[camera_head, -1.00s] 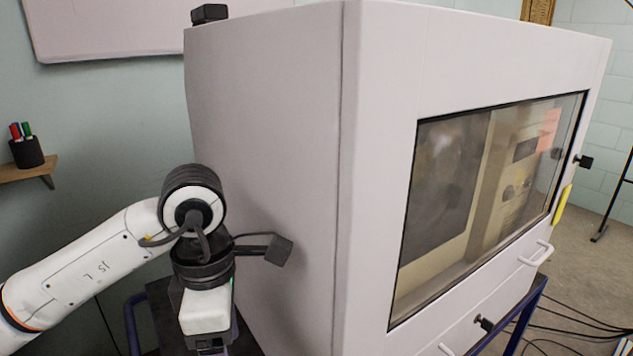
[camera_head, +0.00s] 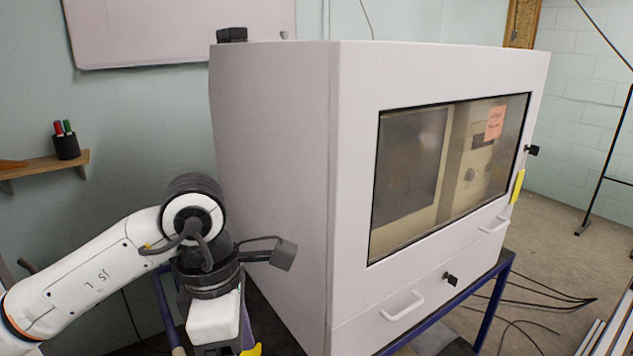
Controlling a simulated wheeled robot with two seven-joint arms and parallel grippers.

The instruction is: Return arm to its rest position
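My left arm (camera_head: 95,275) comes in from the left, its wrist (camera_head: 192,215) bent downward beside the left wall of a large white cabinet. My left gripper's white housing (camera_head: 213,318) is at the bottom edge of the view. Its fingertips are not visible, so I cannot tell whether it is open or shut. A dark bracket (camera_head: 283,254) reaches from the wrist toward the cabinet wall; I cannot tell whether it touches. My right arm and gripper are not in view.
The white cabinet (camera_head: 270,150) with a glass window (camera_head: 410,170) and handles stands on a blue-framed table (camera_head: 487,318). A wall shelf (camera_head: 35,168) holds a pen cup (camera_head: 66,146). Cables (camera_head: 540,296) lie on the floor at right. A black stand (camera_head: 604,185) is beyond.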

